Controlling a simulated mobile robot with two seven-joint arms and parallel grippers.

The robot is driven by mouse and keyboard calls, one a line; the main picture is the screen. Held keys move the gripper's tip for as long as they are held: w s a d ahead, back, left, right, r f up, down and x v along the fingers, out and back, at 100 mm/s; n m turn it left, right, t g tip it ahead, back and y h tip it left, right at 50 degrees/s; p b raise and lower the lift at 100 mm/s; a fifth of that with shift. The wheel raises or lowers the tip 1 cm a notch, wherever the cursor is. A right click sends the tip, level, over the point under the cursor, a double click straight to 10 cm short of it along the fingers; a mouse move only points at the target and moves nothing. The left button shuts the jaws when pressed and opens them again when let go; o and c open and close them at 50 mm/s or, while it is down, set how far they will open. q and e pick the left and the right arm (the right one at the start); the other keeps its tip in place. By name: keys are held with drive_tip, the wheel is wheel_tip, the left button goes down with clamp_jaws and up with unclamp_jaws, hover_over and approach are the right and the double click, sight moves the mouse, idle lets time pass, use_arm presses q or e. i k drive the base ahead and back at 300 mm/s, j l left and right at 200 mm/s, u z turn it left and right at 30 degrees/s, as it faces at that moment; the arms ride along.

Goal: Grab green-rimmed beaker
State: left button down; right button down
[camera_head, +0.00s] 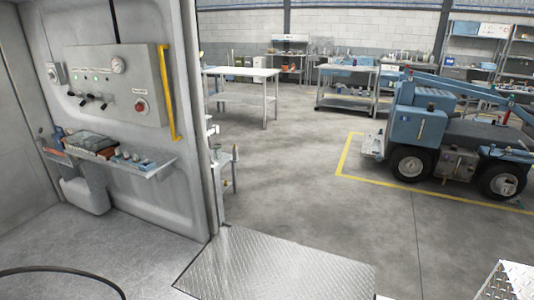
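I cannot make out a green-rimmed beaker in the head view. Small items stand on the far benches and racks, too small to tell apart. Neither of my grippers is in view.
A grey wall with a control panel (113,83), yellow handrail (166,92) and a small loaded shelf (152,171) is at left. A tread-plate ramp (270,268) leads out. A white table (241,73) stands beyond. A blue vehicle (428,125) is at right. The middle floor is clear.

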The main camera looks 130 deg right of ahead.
sight(218, 154)
drive_tip(key=z, duration=4.1)
drive_tip(key=i+l+z, duration=0.25)
drive_tip(key=i, duration=0.55)
drive_tip(key=i+j+z, duration=0.1)
drive_tip(key=i+z, duration=0.15)
drive_tip(key=i, duration=0.55)
drive_tip(key=i+j+z, duration=0.2)
drive_tip(key=i, duration=0.6)
drive_tip(key=i+l+z, duration=0.2)
drive_tip(key=i, duration=1.35)
drive_tip(key=i+u, duration=0.6)
drive_tip(key=u, duration=0.25)
drive_tip(key=i+l+u, duration=0.25)
drive_tip(key=u, duration=0.15)
drive_tip(key=i+l+u, duration=0.1)
drive_tip(key=u, duration=0.35)
drive_tip(key=i+l+u, duration=0.25)
drive_tip(key=u, duration=0.2)
drive_tip(key=i+l+u, duration=0.2)
drive_tip(key=u, duration=0.25)
